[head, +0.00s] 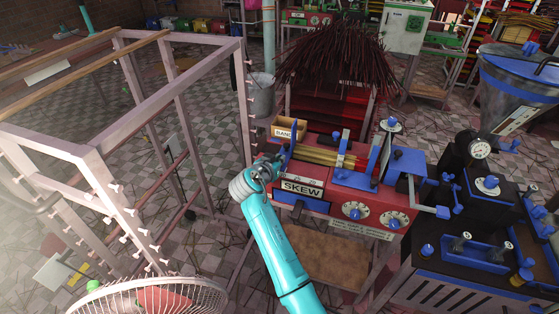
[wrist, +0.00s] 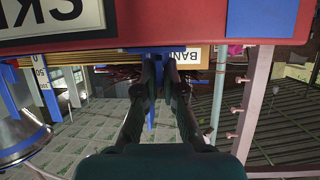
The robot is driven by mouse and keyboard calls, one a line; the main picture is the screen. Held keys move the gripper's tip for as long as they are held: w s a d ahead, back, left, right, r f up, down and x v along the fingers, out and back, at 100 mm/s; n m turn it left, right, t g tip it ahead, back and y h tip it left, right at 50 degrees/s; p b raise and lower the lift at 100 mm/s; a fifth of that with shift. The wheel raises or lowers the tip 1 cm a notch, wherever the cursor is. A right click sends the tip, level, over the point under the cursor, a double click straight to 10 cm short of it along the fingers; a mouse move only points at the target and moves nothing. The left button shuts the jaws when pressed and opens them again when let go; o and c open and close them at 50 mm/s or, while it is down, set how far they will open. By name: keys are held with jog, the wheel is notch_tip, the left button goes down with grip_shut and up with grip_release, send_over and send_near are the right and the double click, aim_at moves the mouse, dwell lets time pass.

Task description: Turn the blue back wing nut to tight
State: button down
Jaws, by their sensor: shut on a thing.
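My gripper (head: 268,167) is at the left end of the red machine (head: 395,200), beside its "SKEW" label. In the wrist view my gripper (wrist: 157,65) has its two dark fingers close together at the edge of the red machine, shut on a blue part (wrist: 151,110), which I take as the blue back wing nut. Blue shows between and just above the fingers. The fingers hide much of it, and its exact turn cannot be told. In the head view my gripper and arm cover it.
A "BAND" box (head: 287,128) sits just behind my gripper. Bundled sticks (head: 325,158) lie on the machine near blue plates. A pinkish frame rack (head: 180,75) stands close on the left, with a fan (head: 150,298) in front. A black machine (head: 450,270) stands at right.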

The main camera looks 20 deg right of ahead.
jog(key=m+g+h, duration=0.2)
jog(key=m, duration=0.1)
jog(key=m+g+h, duration=0.1)
jog(key=g, duration=0.1)
jog(key=shift+w+a+m, duration=0.25)
jog(key=shift+m, duration=0.05)
jog(key=shift+f+m+g+h, duration=0.1)
jog(key=shift+m+g+h, duration=0.6)
jog(key=shift+m+g, duration=1.3)
jog(key=shift+f+m+g, duration=0.1)
jog(key=shift+m+g, duration=0.2)
jog(key=shift+g, duration=0.4)
jog(key=c, duration=1.3)
grip_release()
jog(key=shift+w, duration=0.1)
jog(key=v, duration=1.1)
jog(key=shift+a, duration=0.45)
jog(key=shift+o, duration=0.3)
